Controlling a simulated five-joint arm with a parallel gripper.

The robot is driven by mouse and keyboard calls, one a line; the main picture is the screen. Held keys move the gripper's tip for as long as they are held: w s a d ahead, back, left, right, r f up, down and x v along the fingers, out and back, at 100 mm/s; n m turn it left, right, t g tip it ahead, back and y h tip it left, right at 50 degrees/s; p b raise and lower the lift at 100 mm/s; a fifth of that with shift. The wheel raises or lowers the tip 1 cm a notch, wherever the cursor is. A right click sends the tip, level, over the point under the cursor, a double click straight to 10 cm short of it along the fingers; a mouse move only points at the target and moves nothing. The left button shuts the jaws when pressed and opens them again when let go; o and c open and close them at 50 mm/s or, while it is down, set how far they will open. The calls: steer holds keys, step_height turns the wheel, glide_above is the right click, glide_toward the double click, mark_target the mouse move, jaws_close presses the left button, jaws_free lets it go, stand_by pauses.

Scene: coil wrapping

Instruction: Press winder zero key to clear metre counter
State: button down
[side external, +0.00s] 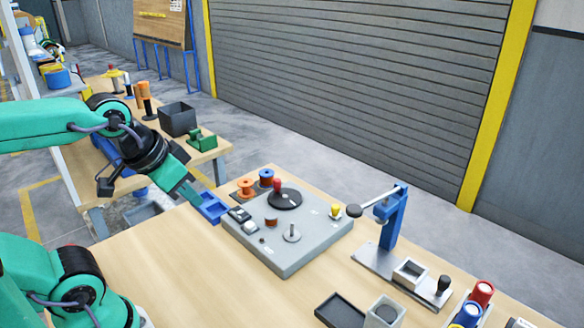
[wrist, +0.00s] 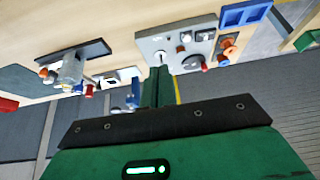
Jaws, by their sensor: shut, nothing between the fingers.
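The winder (side external: 315,243) is a flat grey box on the wooden bench. Its top carries a black disc (side external: 286,199) with a red knob, a metal spindle (side external: 292,234), a yellow knob (side external: 335,211) and two small dark pieces with pale edges (side external: 239,214) at its left side. I cannot read which one is the zero key. My gripper (side external: 196,201) is shut and empty, left of the winder, by the blue tray and apart from the keys. In the wrist view the winder (wrist: 146,43) appears upside down beyond my closed fingers (wrist: 160,70).
The blue tray (side external: 212,208) and wire spools (side external: 246,187) sit close beside the winder's left and back. A blue lever press (side external: 391,222) stands to the right. A black tray (side external: 340,312) lies in front. The bench left of the winder's front is clear.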

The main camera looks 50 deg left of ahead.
steer(key=shift+w, duration=0.1)
stand_by(0.3)
steer(key=m+t+y, duration=0.1)
steer(key=m+t, duration=0.1)
steer(key=m, duration=0.6)
glide_above(247, 226)
step_height(247, 226, down, 9)
steer(key=shift+r, duration=0.1)
steer(key=shift+f, duration=4.4)
